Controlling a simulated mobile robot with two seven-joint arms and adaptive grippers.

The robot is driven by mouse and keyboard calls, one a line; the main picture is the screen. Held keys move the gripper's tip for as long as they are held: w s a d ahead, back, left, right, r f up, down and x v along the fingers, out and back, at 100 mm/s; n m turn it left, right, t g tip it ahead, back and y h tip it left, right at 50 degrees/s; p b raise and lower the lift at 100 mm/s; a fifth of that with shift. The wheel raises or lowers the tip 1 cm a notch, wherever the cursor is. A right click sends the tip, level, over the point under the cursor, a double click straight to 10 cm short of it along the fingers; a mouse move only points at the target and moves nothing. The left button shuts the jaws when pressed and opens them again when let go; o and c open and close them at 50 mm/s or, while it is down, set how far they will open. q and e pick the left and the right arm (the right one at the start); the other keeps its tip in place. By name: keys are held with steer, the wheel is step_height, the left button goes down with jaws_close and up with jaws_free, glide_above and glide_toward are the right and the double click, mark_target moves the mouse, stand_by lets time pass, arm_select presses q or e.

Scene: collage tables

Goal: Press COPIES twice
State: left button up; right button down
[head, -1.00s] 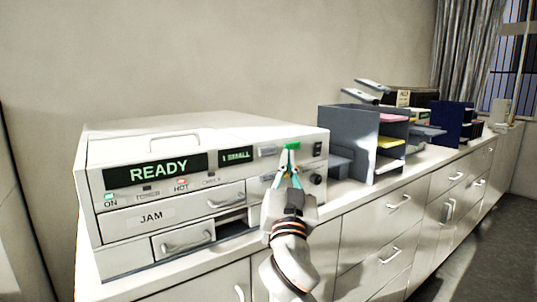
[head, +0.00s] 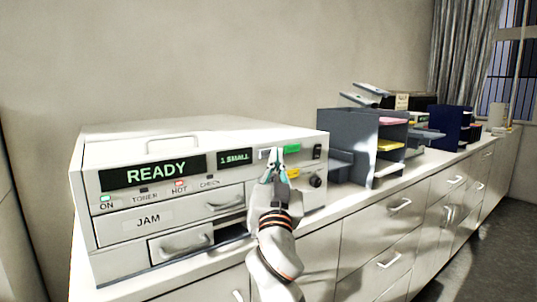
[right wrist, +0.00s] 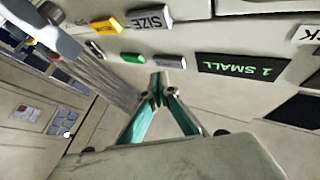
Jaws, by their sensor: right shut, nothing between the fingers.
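The white copier's front panel carries a small grey button (head: 264,154) just left of the green button (head: 292,149). The grey button also shows in the right wrist view (right wrist: 169,61), where its lettering cannot be read. My right gripper (head: 277,151) is shut and empty, its tips in front of the grey button and hiding part of it. In the right wrist view my fingertips (right wrist: 158,80) point at the panel close to this button; contact cannot be told. The small display (head: 235,157) reads "1 SMALL". My left gripper is not in view.
The main display (head: 153,173) reads READY. A yellow button (head: 293,173) and a grey SIZE button (right wrist: 150,19) lie in the other row. A dark knob (head: 316,181) is at the right. A grey paper organizer (head: 345,135) stands right of the copier.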

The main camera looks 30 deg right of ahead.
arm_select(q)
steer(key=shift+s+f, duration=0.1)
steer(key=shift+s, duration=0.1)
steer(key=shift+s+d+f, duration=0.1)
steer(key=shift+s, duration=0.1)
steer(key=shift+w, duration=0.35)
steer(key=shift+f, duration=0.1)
arm_select(e)
steer(key=shift+w, duration=0.45)
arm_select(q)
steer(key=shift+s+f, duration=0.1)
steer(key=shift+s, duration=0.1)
arm_select(e)
steer(key=shift+w, duration=0.1)
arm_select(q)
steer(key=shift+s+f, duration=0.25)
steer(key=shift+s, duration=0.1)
